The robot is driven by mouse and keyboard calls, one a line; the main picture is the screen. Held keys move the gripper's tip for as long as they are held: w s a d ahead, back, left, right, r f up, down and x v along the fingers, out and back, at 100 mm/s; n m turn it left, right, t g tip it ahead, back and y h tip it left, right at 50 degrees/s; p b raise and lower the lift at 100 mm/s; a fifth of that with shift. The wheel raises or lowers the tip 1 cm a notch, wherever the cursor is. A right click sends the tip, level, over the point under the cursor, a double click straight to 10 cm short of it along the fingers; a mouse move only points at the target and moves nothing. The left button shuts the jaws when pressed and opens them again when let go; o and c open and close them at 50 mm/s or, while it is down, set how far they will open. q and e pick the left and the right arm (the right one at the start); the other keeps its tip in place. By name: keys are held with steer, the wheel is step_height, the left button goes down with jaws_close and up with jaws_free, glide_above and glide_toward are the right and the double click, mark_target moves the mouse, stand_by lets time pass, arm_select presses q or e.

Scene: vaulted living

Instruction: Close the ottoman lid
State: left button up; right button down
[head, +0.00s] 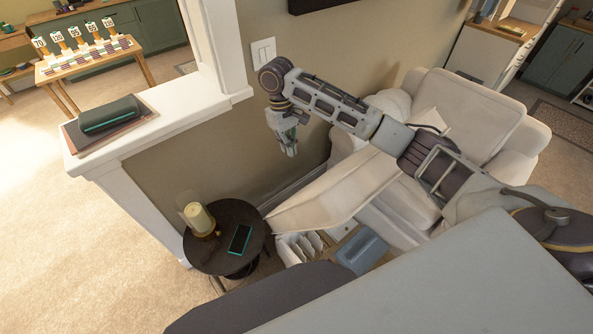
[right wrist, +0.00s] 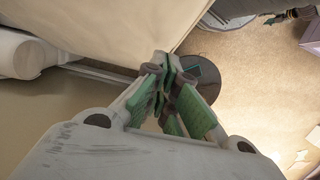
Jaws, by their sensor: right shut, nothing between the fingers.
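The ottoman lid (head: 335,192) is a cream padded panel, raised and tilted over the open ottoman between the side table and the armchair. Below it, the ottoman's inside shows white dividers (head: 298,247) and a blue-grey bin (head: 362,250). My right gripper (head: 290,150) points down above and beyond the lid's raised edge, near the wall, shut and empty. In the head view it looks apart from the lid. In the right wrist view its green-padded fingers (right wrist: 170,68) are together, and a large cream surface, likely the lid (right wrist: 115,25), fills the upper left. My left gripper is out of view.
A round dark side table (head: 228,228) with a candle (head: 200,218) and a phone (head: 240,239) stands left of the ottoman. A cream armchair (head: 480,112) is behind it at right. The wall (head: 240,150) is close behind my right gripper.

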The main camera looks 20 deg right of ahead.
steer(key=shift+s+d+f+p, duration=0.25)
steer(key=shift+s+f+p, duration=0.4)
steer(key=shift+f, duration=1.3)
steer(key=shift+s+d+f+p, duration=0.3)
steer(key=shift+s+f, duration=0.7)
steer(key=shift+f, duration=0.95)
steer(key=shift+s+d+f+p, duration=0.2)
steer(key=shift+s+f+p, duration=0.45)
steer(key=shift+f, duration=1.3)
steer(key=shift+s, duration=0.2)
steer(key=shift+f, duration=0.1)
